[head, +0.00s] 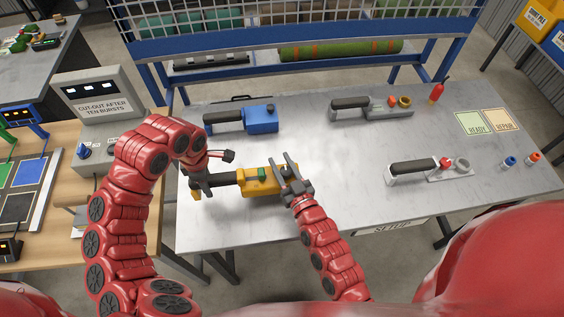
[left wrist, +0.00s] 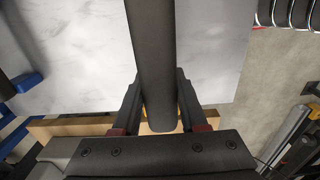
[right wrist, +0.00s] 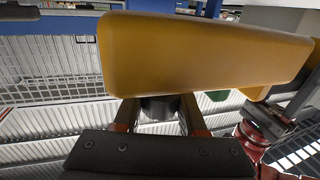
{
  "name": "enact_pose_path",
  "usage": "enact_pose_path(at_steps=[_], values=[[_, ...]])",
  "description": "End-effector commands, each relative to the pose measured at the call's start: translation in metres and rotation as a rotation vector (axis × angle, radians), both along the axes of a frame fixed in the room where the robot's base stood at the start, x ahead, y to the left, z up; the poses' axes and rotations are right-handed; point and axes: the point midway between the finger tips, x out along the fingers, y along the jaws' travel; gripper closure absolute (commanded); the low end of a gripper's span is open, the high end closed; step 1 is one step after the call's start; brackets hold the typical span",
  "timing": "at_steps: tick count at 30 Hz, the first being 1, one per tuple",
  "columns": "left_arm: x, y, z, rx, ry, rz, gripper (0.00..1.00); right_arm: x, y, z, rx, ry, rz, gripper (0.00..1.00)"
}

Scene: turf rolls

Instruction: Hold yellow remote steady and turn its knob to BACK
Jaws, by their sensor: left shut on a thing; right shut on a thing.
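The yellow remote (head: 258,186) is at the left part of the grey table, with a black handle on its left side and a green part on top. My left gripper (head: 203,186) is shut on the black handle, which runs between its fingers in the left wrist view (left wrist: 153,70). My right gripper (head: 290,182) is at the remote's right end. In the right wrist view its fingers close on a dark round knob (right wrist: 159,108) beside the yellow body (right wrist: 200,55). The knob's marks and pointer cannot be seen.
A blue remote (head: 258,118) lies behind, and two grey handled tools (head: 375,108) (head: 430,172) lie to the right. A red bottle (head: 437,92) and green and orange cards (head: 472,123) are at the far right. A grey control box (head: 95,105) stands on the wooden bench at left.

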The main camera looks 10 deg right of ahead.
Motion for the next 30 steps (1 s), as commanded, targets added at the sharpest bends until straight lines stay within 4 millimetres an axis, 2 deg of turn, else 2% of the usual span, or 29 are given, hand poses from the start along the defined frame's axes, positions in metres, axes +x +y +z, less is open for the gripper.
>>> enact_pose_path(at_steps=[11, 12, 14, 23, 26, 30], values=[[0.001, 0.003, 0.0, 0.006, -0.001, 0.005, 1.0, 0.0, -0.001, 0.002, 0.001, -0.004, 0.001, 1.0], [0.001, 0.003, 0.0, 0.006, -0.001, 0.005, 1.0, 0.0, -0.001, 0.002, 0.001, -0.004, 0.001, 0.56], [0.0, 0.003, 0.0, 0.006, -0.001, 0.005, 1.0, 0.0, 0.0, 0.001, 0.001, -0.004, 0.001, 0.46], [0.0, 0.001, 0.0, 0.002, -0.001, 0.002, 1.0, -0.003, -0.001, 0.0, 0.0, 0.0, 0.001, 0.46], [0.0, 0.001, 0.0, 0.002, -0.001, 0.001, 1.0, -0.012, -0.004, -0.002, -0.002, 0.003, 0.001, 0.46], [0.0, 0.0, 0.0, 0.001, -0.001, 0.001, 1.0, -0.036, -0.01, -0.001, -0.001, 0.003, 0.002, 0.46]])
